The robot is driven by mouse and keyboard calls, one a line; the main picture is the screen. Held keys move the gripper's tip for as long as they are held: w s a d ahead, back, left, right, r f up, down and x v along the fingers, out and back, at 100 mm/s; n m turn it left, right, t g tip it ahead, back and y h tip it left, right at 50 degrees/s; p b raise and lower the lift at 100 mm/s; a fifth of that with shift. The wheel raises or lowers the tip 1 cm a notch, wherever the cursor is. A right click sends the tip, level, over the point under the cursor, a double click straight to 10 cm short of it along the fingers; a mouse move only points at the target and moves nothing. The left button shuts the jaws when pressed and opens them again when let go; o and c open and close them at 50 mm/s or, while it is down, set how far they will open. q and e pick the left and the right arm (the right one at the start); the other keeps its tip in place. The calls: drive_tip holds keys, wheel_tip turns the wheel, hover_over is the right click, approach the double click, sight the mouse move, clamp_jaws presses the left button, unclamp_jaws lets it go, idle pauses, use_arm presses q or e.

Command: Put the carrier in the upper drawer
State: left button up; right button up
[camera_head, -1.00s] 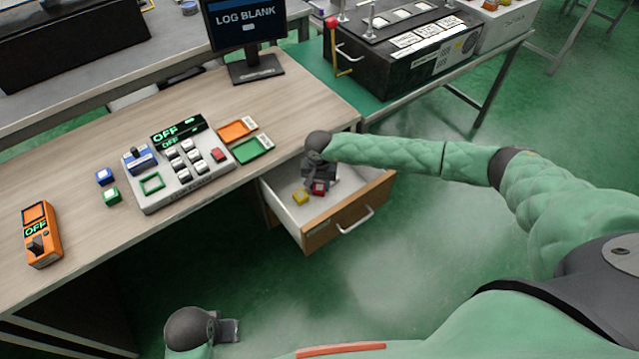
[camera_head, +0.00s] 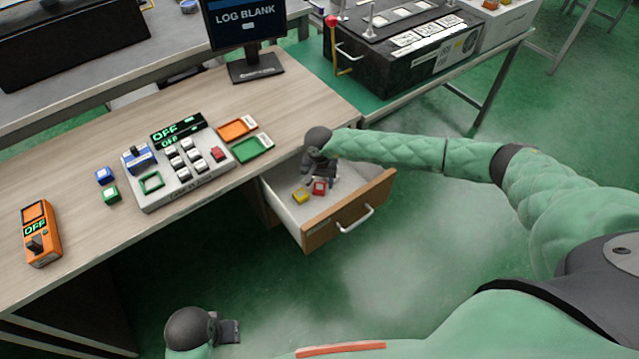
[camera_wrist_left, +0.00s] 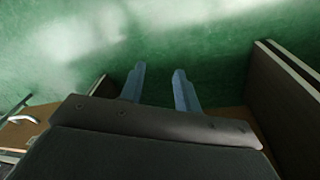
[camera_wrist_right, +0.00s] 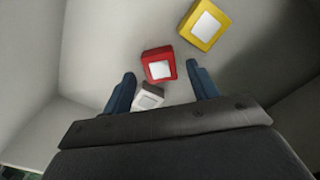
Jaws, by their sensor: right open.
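The upper drawer (camera_head: 350,213) is pulled out under the desk's right end. Inside it lie a red block (camera_head: 319,187) and a yellow block (camera_head: 300,195), both with pale tops; they also show in the right wrist view as red (camera_wrist_right: 159,64) and yellow (camera_wrist_right: 205,24). A whitish block (camera_wrist_right: 149,97) lies near them, close to the left finger. My right gripper (camera_wrist_right: 161,75) is open, reaching down into the drawer over these blocks. My left gripper (camera_wrist_left: 160,75) is open and empty above the floor. I cannot tell which block is the carrier.
On the desk are a button panel (camera_head: 183,165), a blue block (camera_head: 104,175), a green block (camera_head: 111,194), orange (camera_head: 237,128) and green (camera_head: 251,148) trays, an orange device (camera_head: 42,235) and a monitor (camera_head: 243,25). A black machine (camera_head: 400,45) stands beyond the drawer.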

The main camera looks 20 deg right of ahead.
sight(320, 187)
drive_tip(key=shift+w+r, duration=0.1)
drive_tip(key=shift+r, duration=0.4)
drive_tip(key=shift+r+b, duration=0.45)
drive_tip(key=shift+r, duration=0.25)
use_arm(q)
drive_tip(key=d+b, duration=0.1)
drive_tip(key=w+d+t+h+b, duration=0.1)
drive_tip(key=d, duration=0.1)
use_arm(e)
wheel_tip(320, 187, up, 8)
drive_tip(key=shift+r, duration=0.25)
use_arm(q)
drive_tip(key=shift+s, duration=0.1)
